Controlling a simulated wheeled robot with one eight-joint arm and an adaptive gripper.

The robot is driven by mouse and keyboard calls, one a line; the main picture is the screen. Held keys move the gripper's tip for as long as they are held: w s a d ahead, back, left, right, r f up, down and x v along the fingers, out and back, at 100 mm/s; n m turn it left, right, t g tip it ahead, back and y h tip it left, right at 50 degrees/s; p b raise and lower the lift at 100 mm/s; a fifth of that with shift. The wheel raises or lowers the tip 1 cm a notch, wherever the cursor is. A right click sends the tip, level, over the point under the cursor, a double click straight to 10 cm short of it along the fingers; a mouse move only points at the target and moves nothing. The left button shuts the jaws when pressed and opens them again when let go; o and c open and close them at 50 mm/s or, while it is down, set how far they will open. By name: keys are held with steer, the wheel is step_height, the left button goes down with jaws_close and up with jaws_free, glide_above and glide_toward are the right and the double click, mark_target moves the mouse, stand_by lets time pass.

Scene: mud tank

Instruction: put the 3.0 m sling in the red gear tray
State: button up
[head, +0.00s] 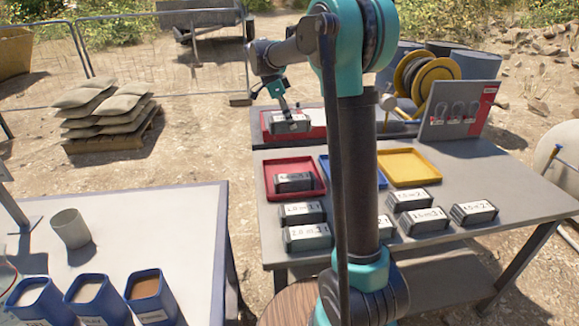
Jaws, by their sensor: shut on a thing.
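My gripper (289,112) is shut on a dark, boxy sling pack (291,126) at the far side of the grey table. Its label is too small to read. Neither pack can be confirmed as the 3.0 m sling.
A blue tray (325,170), partly hidden by my arm, and a yellow tray (409,166) stand beside the near red tray. Several labelled packs (307,238) lie along the grey table's (480,175) front. A tag board (459,112) stands at its back right.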

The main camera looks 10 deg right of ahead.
step_height(320, 180, down, 18)
steer(key=shift+r, duration=0.15)
stand_by(0.3)
steer(key=o, duration=1.5)
steer(key=v, duration=1.2)
